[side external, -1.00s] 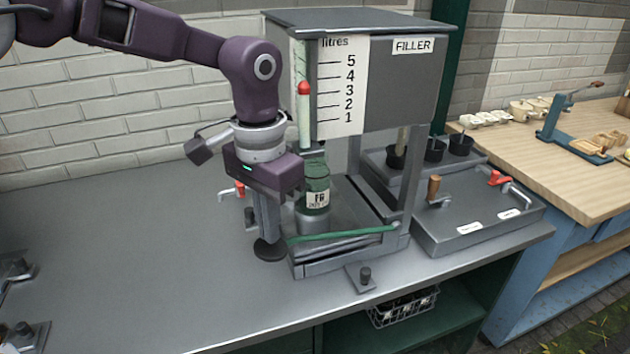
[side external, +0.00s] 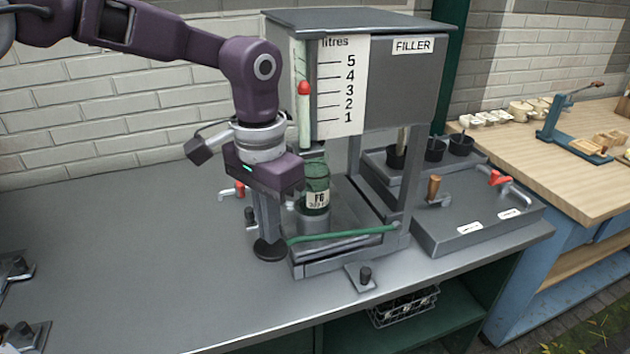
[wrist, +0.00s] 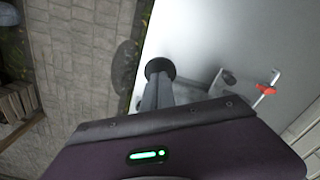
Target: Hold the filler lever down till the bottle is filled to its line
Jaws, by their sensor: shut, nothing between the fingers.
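The filler (side external: 405,90) is a grey tank on legs with a litre scale. A green bottle (side external: 316,180) with a white label stands upright beneath it; its liquid level and fill line are too small to make out. The filler lever (side external: 345,235) is a green bar across the front, nearly level, with a dark round pad (side external: 270,251) at its left end. My gripper (side external: 267,236) is shut and empty, pointing down with its tips at the pad and appearing to touch it. In the wrist view the fingers (wrist: 158,84) also end at the dark pad (wrist: 160,67).
A red marker (side external: 304,88) sits on the pale gauge tube. A red-handled tap (side external: 239,188) is behind my gripper. A grey tray (side external: 478,222) with taps stands right of the filler. A small post on a plate (side external: 365,276) is in front. The bench (side external: 130,250) to the left is mostly clear.

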